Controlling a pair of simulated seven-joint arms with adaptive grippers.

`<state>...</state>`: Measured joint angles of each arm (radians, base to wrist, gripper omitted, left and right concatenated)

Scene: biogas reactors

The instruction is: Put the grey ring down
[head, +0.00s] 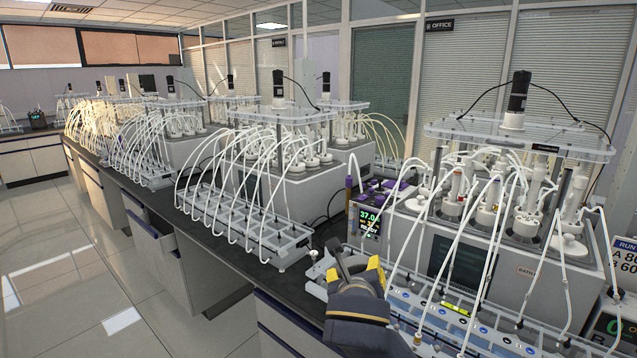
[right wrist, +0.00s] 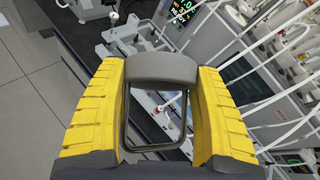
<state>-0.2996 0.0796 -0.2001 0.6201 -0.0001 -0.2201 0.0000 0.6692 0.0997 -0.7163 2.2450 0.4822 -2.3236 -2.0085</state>
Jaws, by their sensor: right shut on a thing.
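My right gripper (head: 358,276) is over the front edge of the black bench, in the lower middle of the head view. Its yellow fingers are shut on the grey ring (head: 336,257), which stands up from the fingers. In the right wrist view the grey ring (right wrist: 161,66) is held between the two yellow fingers of the gripper (right wrist: 160,100). It has a thick dark-grey top and a thinner squarish frame below, with an open middle. Whether the ring touches anything beneath it cannot be told. My left gripper is not in view.
A biogas reactor bath (head: 525,268) with many white tubes stands to the right. A small controller (head: 369,222) showing 37.0 stands behind the gripper. A white tube rack (head: 279,252) is to the left. Bare dark bench (head: 283,284) shows between the rack and the gripper.

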